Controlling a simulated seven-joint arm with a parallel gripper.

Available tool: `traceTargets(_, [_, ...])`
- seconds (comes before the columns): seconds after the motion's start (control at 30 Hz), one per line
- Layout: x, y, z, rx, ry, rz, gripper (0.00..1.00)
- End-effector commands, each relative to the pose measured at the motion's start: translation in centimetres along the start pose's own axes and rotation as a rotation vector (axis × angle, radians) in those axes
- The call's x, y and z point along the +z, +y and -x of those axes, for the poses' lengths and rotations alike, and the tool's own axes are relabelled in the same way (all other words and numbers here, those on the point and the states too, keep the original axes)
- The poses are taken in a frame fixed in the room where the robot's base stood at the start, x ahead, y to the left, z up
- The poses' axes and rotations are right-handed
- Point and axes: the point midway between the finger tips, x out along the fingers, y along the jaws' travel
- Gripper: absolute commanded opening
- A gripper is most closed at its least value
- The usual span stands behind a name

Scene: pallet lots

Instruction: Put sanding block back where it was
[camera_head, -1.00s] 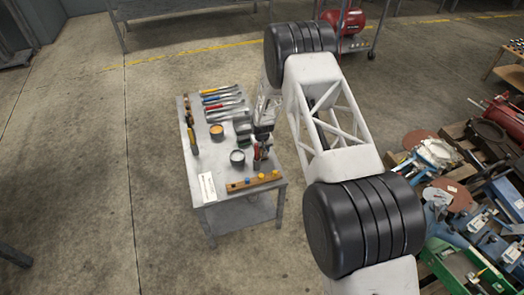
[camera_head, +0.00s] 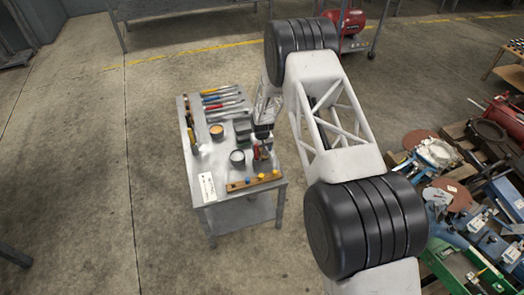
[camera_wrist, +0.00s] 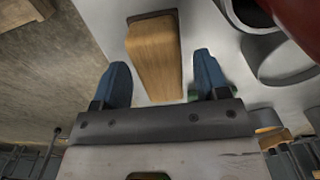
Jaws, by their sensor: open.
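A wooden block (camera_wrist: 153,58), which looks like the sanding block, lies on the light grey tabletop in the wrist view. It has a pale tan top and a darker band at its far end. My gripper (camera_wrist: 162,78) is open, with its two blue fingers on either side of the block in the picture and a gap at each side. I cannot tell how far above the tabletop the fingertips are. In the head view my gripper (camera_head: 263,131) is over the right side of the table, and I cannot make out the block there.
The small metal table (camera_head: 208,222) holds a row of tools, an orange-topped tin (camera_head: 216,131), a grey cup (camera_head: 237,158) and a wooden strip with coloured knobs (camera_head: 240,185). A red object (camera_wrist: 302,22) and grey round containers are close right of the block. A cluttered pallet stands at right.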

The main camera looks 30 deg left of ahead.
Motion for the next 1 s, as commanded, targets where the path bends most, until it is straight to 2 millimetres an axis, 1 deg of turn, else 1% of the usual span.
traceTargets(0.17, [-0.1,0.0,2.0,0.000,0.002,0.000,0.68])
traceTargets(0.63, [-0.1,0.0,8.4,0.000,0.002,0.000,0.68])
traceTargets(0.8, [-0.1,0.0,10.0,0.000,0.002,0.000,0.68])
traceTargets(1.0, [0.0,0.0,10.9,0.000,0.001,0.000,0.68])
